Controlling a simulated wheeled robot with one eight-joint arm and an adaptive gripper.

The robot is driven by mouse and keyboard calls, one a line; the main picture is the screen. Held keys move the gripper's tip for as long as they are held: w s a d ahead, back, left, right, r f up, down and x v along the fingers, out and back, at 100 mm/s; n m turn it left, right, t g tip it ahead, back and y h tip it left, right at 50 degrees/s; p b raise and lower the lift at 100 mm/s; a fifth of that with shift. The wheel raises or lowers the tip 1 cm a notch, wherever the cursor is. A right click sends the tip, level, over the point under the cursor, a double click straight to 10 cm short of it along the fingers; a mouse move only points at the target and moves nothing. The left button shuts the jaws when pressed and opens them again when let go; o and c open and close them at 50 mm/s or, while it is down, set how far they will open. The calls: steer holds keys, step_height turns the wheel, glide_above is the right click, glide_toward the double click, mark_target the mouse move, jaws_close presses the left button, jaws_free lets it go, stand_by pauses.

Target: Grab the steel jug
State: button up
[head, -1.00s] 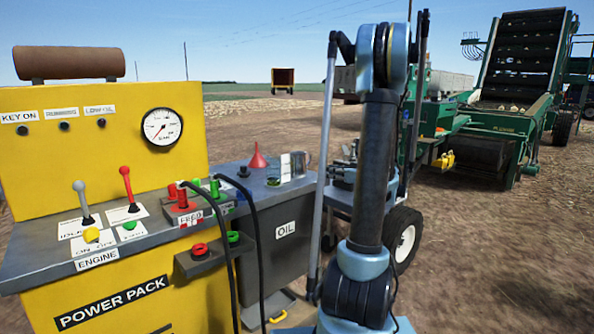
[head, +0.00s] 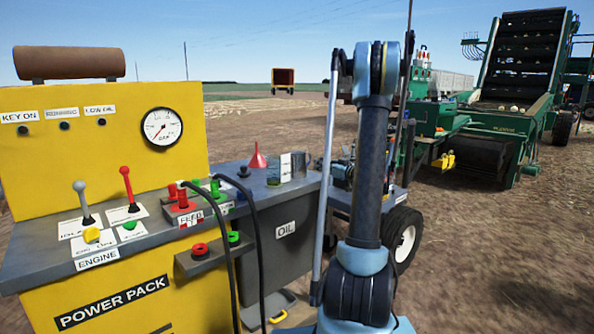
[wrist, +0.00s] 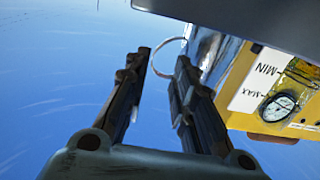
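The steel jug (head: 301,164) is a small shiny grey vessel on the right end of the dark counter in the head view. In the wrist view its body (wrist: 203,45) is at the upper middle, and its thin ring-shaped handle (wrist: 160,68) points left. My gripper (wrist: 163,62) is open, with its two dark fingers on either side of part of the handle as seen from the wrist. I cannot tell whether they touch it. In the head view the gripper is mostly hidden behind my arm, just right of the jug.
A white MIN/MAX label (wrist: 257,78) and a round gauge (wrist: 280,107) show beside the jug. The yellow power pack (head: 95,170) carries levers and cables. A green machine (head: 475,135) stands on the field at right.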

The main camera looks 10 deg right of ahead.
steer(key=shift+x, duration=3.7)
steer(key=shift+d+r, duration=0.1)
steer(key=shift+r, duration=0.1)
jaws_close()
